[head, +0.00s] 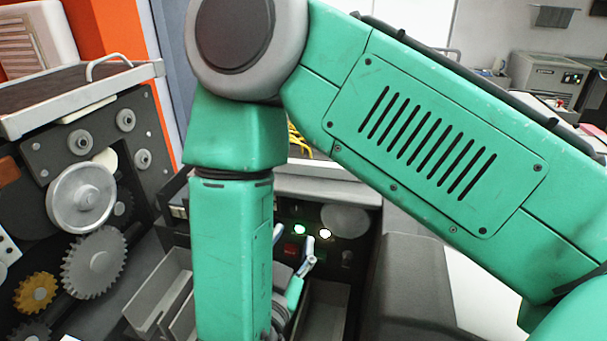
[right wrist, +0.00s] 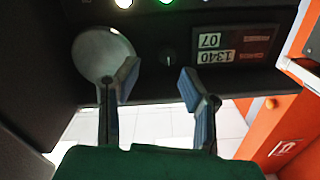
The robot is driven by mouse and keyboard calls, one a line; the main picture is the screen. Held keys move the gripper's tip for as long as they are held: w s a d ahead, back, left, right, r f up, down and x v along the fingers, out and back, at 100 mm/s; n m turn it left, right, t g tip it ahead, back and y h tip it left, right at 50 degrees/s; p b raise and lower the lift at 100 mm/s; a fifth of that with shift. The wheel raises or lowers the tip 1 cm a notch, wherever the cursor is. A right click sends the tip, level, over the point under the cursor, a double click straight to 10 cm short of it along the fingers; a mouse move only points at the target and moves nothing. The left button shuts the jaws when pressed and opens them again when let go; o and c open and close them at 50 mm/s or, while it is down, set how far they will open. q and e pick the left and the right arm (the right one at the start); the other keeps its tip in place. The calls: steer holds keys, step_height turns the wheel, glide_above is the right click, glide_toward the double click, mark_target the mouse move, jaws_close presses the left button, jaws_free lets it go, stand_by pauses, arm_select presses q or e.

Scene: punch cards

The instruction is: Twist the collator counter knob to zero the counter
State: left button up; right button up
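The collator counter (right wrist: 230,45) is a small dark panel with lit number windows in the right wrist view; its digits are small and hard to read surely. A small dark knob (right wrist: 169,58) with a pale mark sits beside it. My right gripper (right wrist: 160,86) is open and empty, its two blue-grey fingers apart, with the knob showing between and beyond the fingertips. No contact with the knob shows. In the head view my right gripper (head: 294,245) is partly hidden by my green arm, in front of the dark panel. My left gripper is not in view.
A green lamp (head: 299,229) and a pale lamp (head: 325,234) glow on the panel near a grey round disc (head: 345,218). Metal trays (head: 160,292) stand below. Gears (head: 93,262) and a large pulley (head: 82,198) are at the left.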

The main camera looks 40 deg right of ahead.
mark_target(303, 212)
steer(key=x, duration=0.4)
steer(key=b+x, duration=0.1)
steer(key=x, duration=0.2)
steer(key=shift+d+r, duration=0.1)
steer(key=shift+r, duration=0.2)
steer(key=shift+w+d, duration=0.1)
steer(key=shift+w, duration=0.05)
steer(key=shift+a+r, duration=0.1)
steer(key=shift+a, duration=0.6)
steer(key=shift+a+r, duration=0.15)
steer(key=shift+a, duration=0.55)
steer(key=c, duration=0.6)
steer(key=shift+d+r, duration=0.1)
steer(key=shift+d, duration=0.05)
jaws_close()
steer(key=shift+d+h, duration=0.3)
steer(key=shift+d, duration=0.1)
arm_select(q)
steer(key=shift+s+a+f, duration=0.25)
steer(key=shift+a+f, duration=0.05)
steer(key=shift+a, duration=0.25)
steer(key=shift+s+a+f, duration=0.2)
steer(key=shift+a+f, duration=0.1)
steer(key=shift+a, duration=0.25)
arm_select(e)
steer(key=shift+a, duration=0.1)
